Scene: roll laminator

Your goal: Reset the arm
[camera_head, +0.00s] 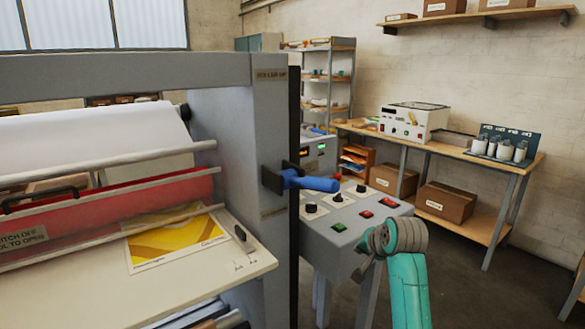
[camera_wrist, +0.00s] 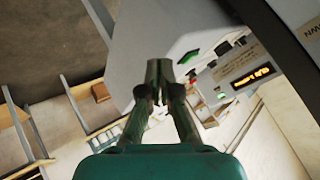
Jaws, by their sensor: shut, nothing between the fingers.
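My arm rises at the lower right of the head view, teal with a grey ringed joint. My gripper (camera_wrist: 158,72) is shut and empty in the wrist view, its fingertips together. In the head view it is mostly hidden behind my arm, low by the front of the grey control console (camera_head: 335,240). The console also shows in the wrist view (camera_wrist: 150,35), behind the fingers. Whether the fingertips touch it I cannot tell.
The laminator's grey side post (camera_head: 268,150) with a blue-handled lever (camera_head: 315,183) stands left of the console. A paper sheet (camera_head: 175,240) lies on the feed table. A workbench (camera_head: 455,152) stands behind. Open floor lies right of my arm.

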